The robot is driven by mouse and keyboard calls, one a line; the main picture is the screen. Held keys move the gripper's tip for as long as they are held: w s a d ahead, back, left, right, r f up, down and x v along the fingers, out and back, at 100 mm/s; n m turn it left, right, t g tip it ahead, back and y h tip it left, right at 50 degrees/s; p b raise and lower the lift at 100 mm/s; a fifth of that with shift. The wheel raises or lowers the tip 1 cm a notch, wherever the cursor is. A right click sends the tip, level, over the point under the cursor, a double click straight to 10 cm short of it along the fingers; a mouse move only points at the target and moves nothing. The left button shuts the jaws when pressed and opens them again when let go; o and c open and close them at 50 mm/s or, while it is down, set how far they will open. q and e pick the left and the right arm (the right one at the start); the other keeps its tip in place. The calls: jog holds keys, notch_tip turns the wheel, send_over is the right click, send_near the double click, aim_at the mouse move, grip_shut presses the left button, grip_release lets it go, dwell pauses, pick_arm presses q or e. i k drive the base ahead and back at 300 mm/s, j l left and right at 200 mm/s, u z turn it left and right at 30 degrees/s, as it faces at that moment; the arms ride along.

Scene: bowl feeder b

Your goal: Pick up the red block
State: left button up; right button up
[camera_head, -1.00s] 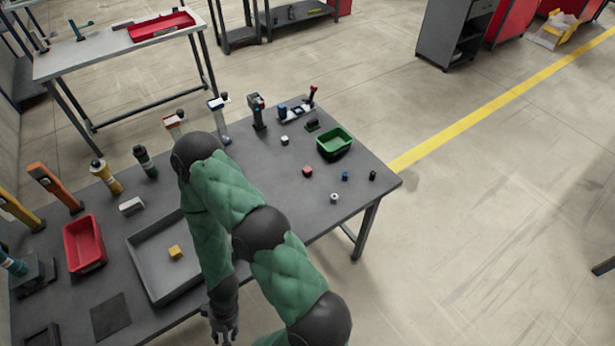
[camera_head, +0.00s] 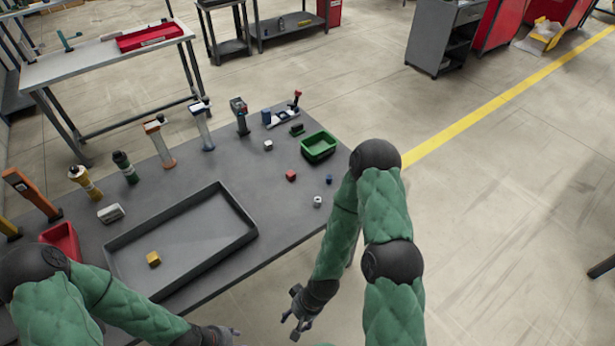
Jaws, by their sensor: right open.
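The small red block (camera_head: 291,175) lies on the dark table, just in front of the green bin, with clear table around it. My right gripper (camera_head: 291,324) is open and empty, low in the view, beyond the table's front edge and well apart from the block. My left gripper (camera_head: 233,332) is at the bottom edge of the view near the table's front edge; its fingers are too small and cut off to judge.
A green bin (camera_head: 319,146), a white cube (camera_head: 268,145), a white ring-like part (camera_head: 317,202) and a blue block (camera_head: 328,179) surround the block. A grey tray (camera_head: 225,252) holds a yellow block (camera_head: 153,259). Several upright tools line the back edge.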

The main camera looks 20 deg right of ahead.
aim_at(290, 176)
jog(key=l+z, duration=0.1)
jog(key=z, duration=0.5)
jog(key=i+l, duration=0.2)
jog(key=l, duration=0.15)
jog(key=i+l, duration=0.15)
jog(key=l, duration=0.25)
jog(key=i+l+u, duration=0.15)
jog(key=l+u, duration=0.2)
jog(key=i+l+u, duration=0.1)
jog(key=l+u, duration=0.25)
jog(key=i+l+u, duration=0.1)
jog(key=l+u, duration=0.2)
